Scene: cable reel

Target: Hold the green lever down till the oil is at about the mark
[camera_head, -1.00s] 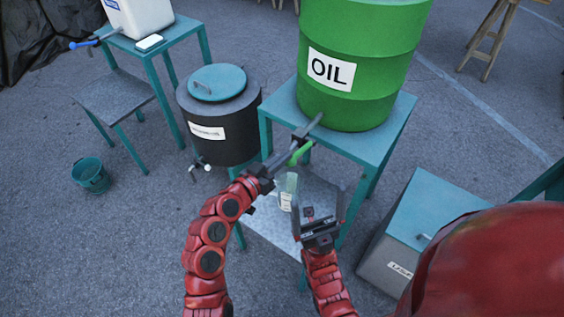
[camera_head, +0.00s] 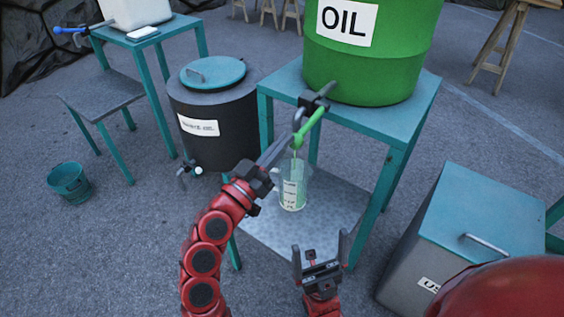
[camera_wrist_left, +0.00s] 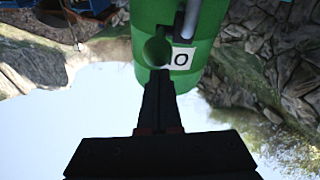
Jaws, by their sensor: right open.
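The green lever (camera_head: 311,124) slants down from the black tap (camera_head: 318,101) on the green OIL drum (camera_head: 375,55). My left gripper (camera_head: 297,124) has its fingers together beside the lever; contact is hard to tell. In the left wrist view, the shut fingertips (camera_wrist_left: 159,76) lie just below the round green lever end (camera_wrist_left: 155,50). A clear jug (camera_head: 293,188) with a marked label stands under the tap on the lower shelf. A thin greenish line runs down towards it; its oil level is unclear. My right gripper (camera_head: 319,250) is open and empty, in front of the shelf.
The drum stands on a teal table (camera_head: 410,105) above the grey shelf (camera_head: 265,232). A dark lidded barrel (camera_head: 215,110) stands left, a teal-lidded box (camera_head: 480,215) right. A teal bucket (camera_head: 70,182) is on the ground far left.

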